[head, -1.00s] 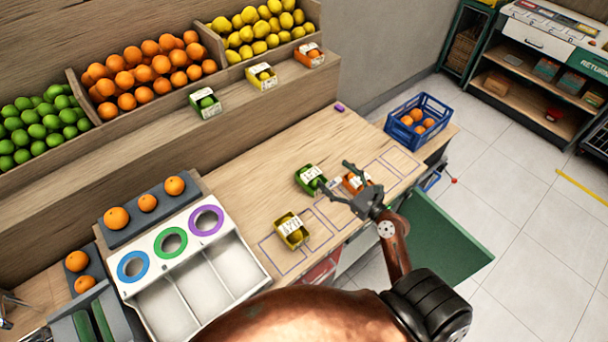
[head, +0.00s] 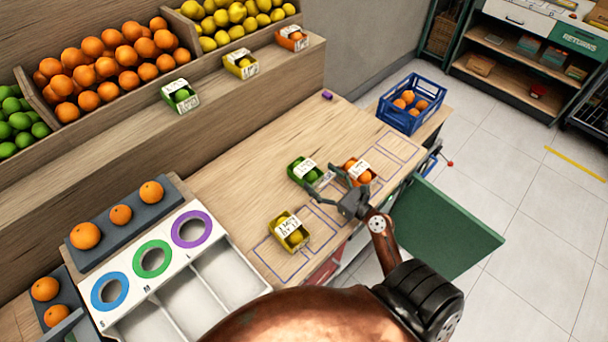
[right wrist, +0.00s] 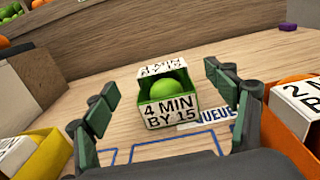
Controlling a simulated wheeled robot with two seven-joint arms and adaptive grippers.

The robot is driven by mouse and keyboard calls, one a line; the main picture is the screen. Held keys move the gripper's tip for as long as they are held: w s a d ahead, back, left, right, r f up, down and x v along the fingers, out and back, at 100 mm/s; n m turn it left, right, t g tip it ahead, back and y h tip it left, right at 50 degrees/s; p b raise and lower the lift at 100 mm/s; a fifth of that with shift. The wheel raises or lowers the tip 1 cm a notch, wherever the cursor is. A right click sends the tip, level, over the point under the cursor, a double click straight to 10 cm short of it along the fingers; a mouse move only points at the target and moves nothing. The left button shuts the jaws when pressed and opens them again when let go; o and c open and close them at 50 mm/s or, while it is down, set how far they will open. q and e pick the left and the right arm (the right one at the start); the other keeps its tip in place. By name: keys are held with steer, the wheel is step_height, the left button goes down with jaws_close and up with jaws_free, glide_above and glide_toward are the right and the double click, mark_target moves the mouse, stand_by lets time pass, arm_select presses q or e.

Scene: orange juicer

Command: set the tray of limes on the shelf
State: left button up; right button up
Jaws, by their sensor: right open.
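The tray of limes (head: 303,171) is a small green carton with a white label, standing upright on the wooden counter. In the right wrist view the lime tray (right wrist: 168,95) faces me, a lime inside and "4 MIN BY 15" on its label. My right gripper (head: 328,176) is open, its fingers pointing at the tray from the right; in the wrist view the gripper (right wrist: 160,82) has its fingers apart on either side of the tray, which sits a little beyond them. The shelf (head: 125,130) is the raised wooden ledge at the back left. My left gripper is not in view.
The shelf holds a green (head: 180,95), a yellow (head: 241,64) and an orange carton (head: 293,39). An orange carton (head: 359,172) and a yellow carton (head: 289,233) flank the gripper on the counter. A blue crate (head: 413,104) stands at right.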

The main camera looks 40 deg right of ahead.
mark_target(305, 169)
step_height(305, 169, down, 2)
steer(key=shift+f, duration=0.15)
steer(key=shift+w+f+b, duration=0.2)
steer(key=shift+b, duration=0.1)
steer(key=shift+w+a+r, duration=0.1)
steer(key=shift+w+r, duration=0.1)
steer(key=shift+w, duration=0.15)
steer(key=w, duration=0.6)
steer(key=shift+w+a+p, duration=0.2)
steer(key=shift+w+p, duration=0.05)
steer(key=shift+p, duration=0.05)
steer(key=shift+c, duration=0.3)
steer(key=c, duration=1.3)
steer(key=shift+c, duration=0.7)
steer(key=shift+r, duration=0.1)
